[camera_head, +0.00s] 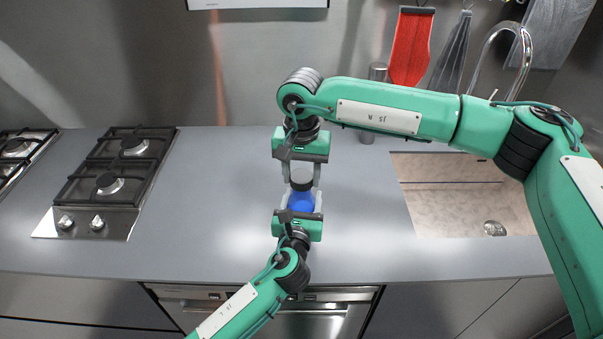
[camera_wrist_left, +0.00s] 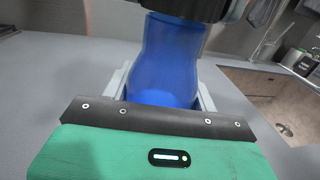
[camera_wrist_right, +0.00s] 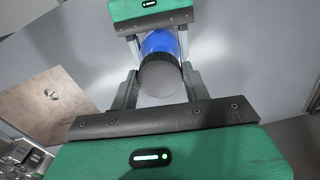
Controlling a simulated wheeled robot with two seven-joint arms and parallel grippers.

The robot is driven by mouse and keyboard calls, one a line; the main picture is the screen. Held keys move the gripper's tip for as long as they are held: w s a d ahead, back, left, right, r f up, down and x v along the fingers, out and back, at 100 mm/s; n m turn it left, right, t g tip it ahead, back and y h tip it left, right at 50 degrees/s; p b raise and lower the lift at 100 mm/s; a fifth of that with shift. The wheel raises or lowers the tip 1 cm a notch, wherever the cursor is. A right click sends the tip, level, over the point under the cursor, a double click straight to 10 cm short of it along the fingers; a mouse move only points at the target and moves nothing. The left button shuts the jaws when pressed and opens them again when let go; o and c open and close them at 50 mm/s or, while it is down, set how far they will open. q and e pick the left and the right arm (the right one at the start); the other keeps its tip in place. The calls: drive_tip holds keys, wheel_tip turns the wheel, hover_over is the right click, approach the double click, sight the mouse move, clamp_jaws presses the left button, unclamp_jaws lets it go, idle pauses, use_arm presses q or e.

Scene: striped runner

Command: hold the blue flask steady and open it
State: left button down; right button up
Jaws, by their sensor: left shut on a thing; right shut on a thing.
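The blue flask (camera_head: 301,202) stands on the grey counter, with its dark cap (camera_head: 302,185) on top. In the left wrist view the flask body (camera_wrist_left: 168,65) sits between the left fingers. My left gripper (camera_head: 301,198) is shut on the body from the near side. My right gripper (camera_head: 302,181) reaches from the far side and is shut on the cap. In the right wrist view the cap's grey round top (camera_wrist_right: 160,78) lies between the right fingers. No gap shows between cap and flask. The fingers hide part of both.
A gas hob (camera_head: 124,170) is at the left of the counter (camera_head: 225,215), and a sink (camera_head: 465,200) with a tap is at the right. A grey canister (camera_head: 377,72) stands behind my right arm. Red and grey cloths hang at the back wall. The counter left of the flask is clear.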

sight(302, 176)
drive_tip(key=shift+r, duration=2)
use_arm(q)
drive_tip(key=shift+c, duration=1.8)
unclamp_jaws()
